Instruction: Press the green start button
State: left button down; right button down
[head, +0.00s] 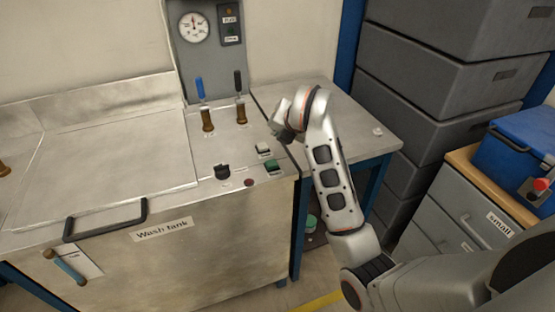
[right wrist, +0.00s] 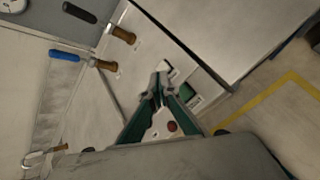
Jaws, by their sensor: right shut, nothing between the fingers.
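The green start button (head: 271,165) sits on a small block near the front right of the wash tank's metal top. It also shows in the right wrist view (right wrist: 188,92), just right of the fingertips. My right gripper (head: 280,128) is above the panel, behind and slightly right of the button in the head view, and apart from it. In the right wrist view its fingers (right wrist: 158,84) are shut and empty. My left gripper is in neither view.
A white button (head: 263,148) is just behind the green one. A black knob (head: 222,170) and a dark red button (head: 249,183) lie to its left. Blue and black valve levers (head: 239,84) stand behind. Grey crates (head: 440,75) are stacked at right.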

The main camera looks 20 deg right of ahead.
aim_at(273, 164)
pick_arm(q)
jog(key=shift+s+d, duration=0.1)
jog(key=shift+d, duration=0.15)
pick_arm(e)
jog(key=shift+a+r+y, duration=0.4)
jog(key=shift+a+r, duration=0.05)
jog(key=shift+a, duration=0.35)
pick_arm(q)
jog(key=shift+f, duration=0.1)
pick_arm(e)
jog(key=shift+f, duration=0.1)
